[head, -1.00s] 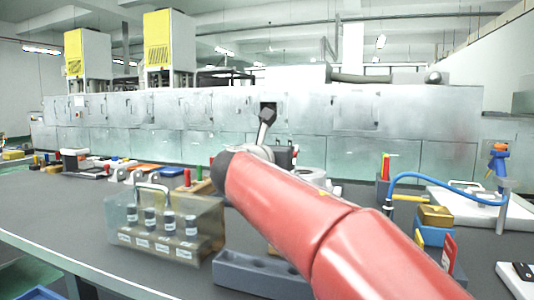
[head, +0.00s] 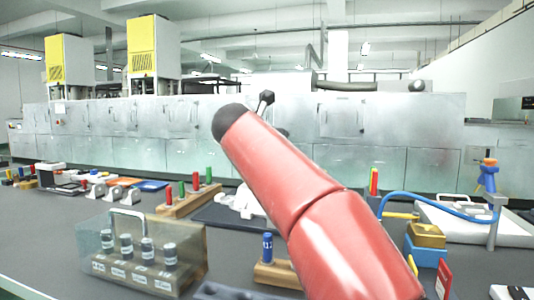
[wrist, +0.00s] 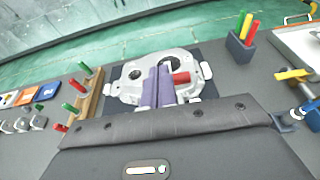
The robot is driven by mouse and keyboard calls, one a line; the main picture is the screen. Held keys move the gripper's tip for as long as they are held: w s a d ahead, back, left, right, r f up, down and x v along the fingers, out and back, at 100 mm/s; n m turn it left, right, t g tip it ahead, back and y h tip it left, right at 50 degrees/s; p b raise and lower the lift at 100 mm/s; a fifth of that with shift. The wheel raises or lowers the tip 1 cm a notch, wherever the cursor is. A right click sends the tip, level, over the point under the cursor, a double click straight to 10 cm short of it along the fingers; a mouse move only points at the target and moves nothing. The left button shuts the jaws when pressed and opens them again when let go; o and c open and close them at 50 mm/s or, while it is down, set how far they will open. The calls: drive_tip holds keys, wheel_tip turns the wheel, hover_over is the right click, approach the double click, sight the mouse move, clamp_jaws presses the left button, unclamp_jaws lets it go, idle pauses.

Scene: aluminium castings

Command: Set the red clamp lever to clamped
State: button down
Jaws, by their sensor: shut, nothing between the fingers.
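A pale metal casting (wrist: 133,88) with dark round holes lies on a dark mat in the middle of the wrist view. A short red cylindrical part (wrist: 181,78), which looks like the red clamp lever, shows on it just right of my fingers. My gripper (wrist: 158,69) is shut and empty, its two purple-grey fingers side by side over the casting. I cannot tell whether they touch the red part. The fingers hide the middle of the casting. In the head view my red arm hides the gripper and the lever; only part of the casting (head: 238,198) shows.
A wooden rack (head: 188,201) with red and green pegs stands left of the casting. A clear box (head: 190,245) of dark cylinders is at front left. A block with a blue peg (head: 267,248) is nearer. Yellow and blue blocks (head: 426,236) and a blue hose are right.

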drive_tip(key=shift+w+d+r, duration=0.15)
drive_tip(key=shift+w+d, duration=0.05)
drive_tip(key=shift+w, duration=0.4)
drive_tip(key=shift+w+d+r, duration=0.15)
drive_tip(key=shift+w+d, duration=0.05)
drive_tip(key=shift+w, duration=0.35)
drive_tip(key=shift+w+d+r, duration=0.15)
drive_tip(key=shift+w+d, duration=0.05)
drive_tip(key=shift+w, duration=0.4)
